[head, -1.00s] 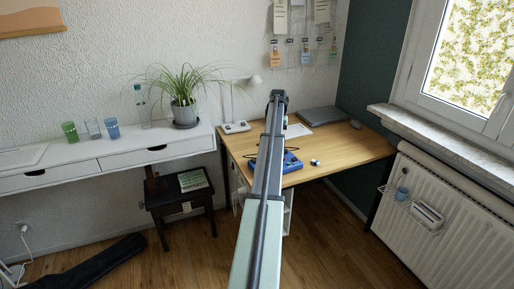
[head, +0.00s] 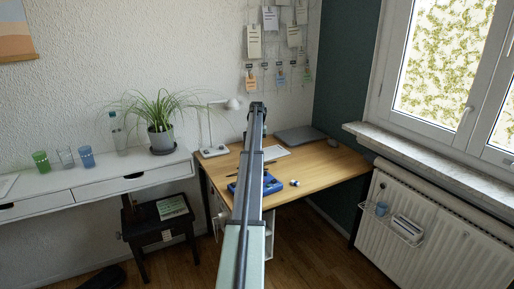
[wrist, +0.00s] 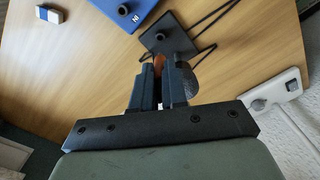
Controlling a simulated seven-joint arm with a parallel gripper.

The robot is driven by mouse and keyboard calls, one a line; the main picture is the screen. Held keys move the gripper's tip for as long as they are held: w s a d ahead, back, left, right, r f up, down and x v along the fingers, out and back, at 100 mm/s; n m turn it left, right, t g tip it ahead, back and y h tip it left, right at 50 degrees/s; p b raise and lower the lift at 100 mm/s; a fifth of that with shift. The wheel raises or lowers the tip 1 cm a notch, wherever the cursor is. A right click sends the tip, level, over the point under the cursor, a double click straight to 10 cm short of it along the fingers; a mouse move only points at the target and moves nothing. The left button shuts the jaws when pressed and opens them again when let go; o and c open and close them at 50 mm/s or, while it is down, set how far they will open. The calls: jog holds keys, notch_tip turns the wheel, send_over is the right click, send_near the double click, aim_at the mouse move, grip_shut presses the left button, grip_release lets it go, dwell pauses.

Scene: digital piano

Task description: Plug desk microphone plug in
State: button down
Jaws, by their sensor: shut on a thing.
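My gripper (wrist: 160,88) is at the lower middle of the wrist view, its two dark fingers close together around an orange-brown piece (wrist: 159,64). I cannot tell for sure whether this is the desk microphone plug. A grey rounded thing (wrist: 184,80) shows beside the right finger. Just beyond the fingertips is a dark grey box (wrist: 166,42) with a black round knob or socket and thin black cables. A blue box (wrist: 110,5) marked "IN", with another black round part, lies past it. In the head view my arm hides the gripper and partly covers the blue box (head: 271,184).
A small white-and-blue block (head: 295,183) lies right of the blue box. A white socket block (wrist: 273,90) is at the table's wall edge. A closed laptop (head: 299,135) lies at the back. The wooden table (head: 325,165) is clear at right.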

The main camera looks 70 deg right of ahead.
jog(key=shift+f, duration=2.8)
jog(key=shift+f, duration=1.5)
jog(key=c, duration=1.1)
grip_release()
jog(key=shift+r, duration=2.5)
jog(key=shift+r, duration=0.1)
notch_tip(320, 180, up, 14)
jog(key=shift+f, duration=0.2)
